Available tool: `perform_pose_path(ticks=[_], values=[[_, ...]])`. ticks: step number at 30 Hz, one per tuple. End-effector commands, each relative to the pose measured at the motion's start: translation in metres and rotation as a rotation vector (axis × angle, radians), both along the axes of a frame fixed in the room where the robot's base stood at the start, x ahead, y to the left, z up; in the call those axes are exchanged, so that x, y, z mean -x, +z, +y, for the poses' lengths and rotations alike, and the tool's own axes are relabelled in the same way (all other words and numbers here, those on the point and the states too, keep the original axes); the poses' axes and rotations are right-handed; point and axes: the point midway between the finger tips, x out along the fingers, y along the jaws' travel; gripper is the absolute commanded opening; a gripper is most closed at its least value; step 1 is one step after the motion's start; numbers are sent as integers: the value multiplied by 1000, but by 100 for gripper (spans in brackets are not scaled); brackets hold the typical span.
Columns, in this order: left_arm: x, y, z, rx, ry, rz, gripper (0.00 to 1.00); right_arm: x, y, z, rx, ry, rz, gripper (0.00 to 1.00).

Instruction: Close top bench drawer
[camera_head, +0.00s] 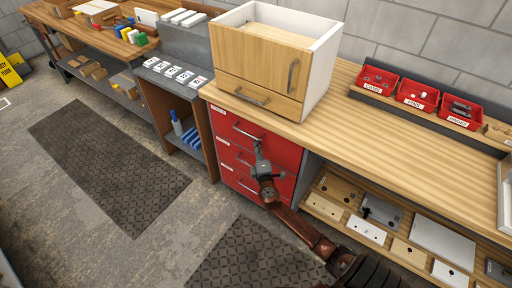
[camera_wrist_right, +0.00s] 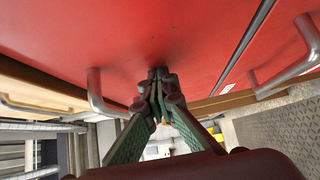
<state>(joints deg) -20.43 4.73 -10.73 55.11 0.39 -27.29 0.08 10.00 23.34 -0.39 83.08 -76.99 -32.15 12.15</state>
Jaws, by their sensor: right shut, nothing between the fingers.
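The red drawer unit sits under the wooden bench, with its top drawer (camera_head: 275,143) just below the bench top. The drawer's bar handle (camera_head: 246,133) shows in the head view. I cannot tell whether a small gap remains behind its front. My right gripper (camera_head: 260,158) is in front of the unit, near the right end of that handle. In the right wrist view the gripper (camera_wrist_right: 160,82) is shut and empty, its fingertips at or very near the red front (camera_wrist_right: 190,35), beside a bar handle (camera_wrist_right: 98,95). Contact is unclear. My left gripper is not in view.
Lower red drawers (camera_head: 235,178) have bar handles too. A wooden cabinet (camera_head: 262,55) stands on the bench (camera_head: 340,115) above. Red bins (camera_head: 418,95) stand at the back right. An open shelf (camera_head: 325,208) with boards is right of the drawers. Floor mats (camera_head: 105,155) lie in front.

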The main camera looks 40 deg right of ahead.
Motion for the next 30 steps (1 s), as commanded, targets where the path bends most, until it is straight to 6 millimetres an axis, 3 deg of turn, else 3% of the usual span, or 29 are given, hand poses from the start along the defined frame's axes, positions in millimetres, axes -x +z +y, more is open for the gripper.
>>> perform_pose_path(ticks=[1,4,10,15,21,30], values=[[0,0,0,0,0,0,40,2,4,-7,3,-16,-5,0],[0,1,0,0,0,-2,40,3,4,1,1,-15,-6,0],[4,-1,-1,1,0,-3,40,7,3,43,-2,-1,-4,0],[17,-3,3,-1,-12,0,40,44,2,63,0,0,0,0],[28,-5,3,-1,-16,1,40,74,2,85,1,5,-1,0],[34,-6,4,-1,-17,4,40,91,1,94,1,3,0,0]])
